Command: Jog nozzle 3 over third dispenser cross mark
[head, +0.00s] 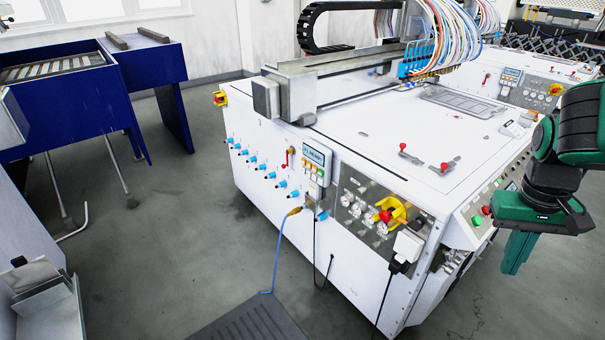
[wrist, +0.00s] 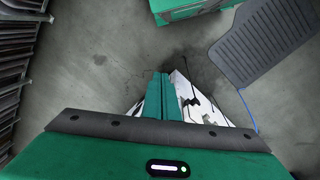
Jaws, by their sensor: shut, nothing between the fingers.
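The white gantry machine (head: 350,130) fills the middle of the head view. A row of blue nozzle blocks (head: 416,62) with many coloured hoses sits on its gantry beam (head: 345,68). I cannot single out nozzle 3, and no dispenser cross mark can be made out. A small box with a display and coloured buttons (head: 316,165) is on the machine's front side; its readout is too small to read. My gripper (head: 515,262) is shut and empty, pointing down at the right, apart from the machine's right side. Its green fingers show shut in the wrist view (wrist: 160,78).
A yellow-and-red switch (head: 391,216) and a sloped panel with a green button (head: 477,221) are on the machine's near end. A dark mat (head: 255,322) lies on the floor. Blue benches (head: 70,95) stand at the left. Grey floor (head: 180,230) between is open.

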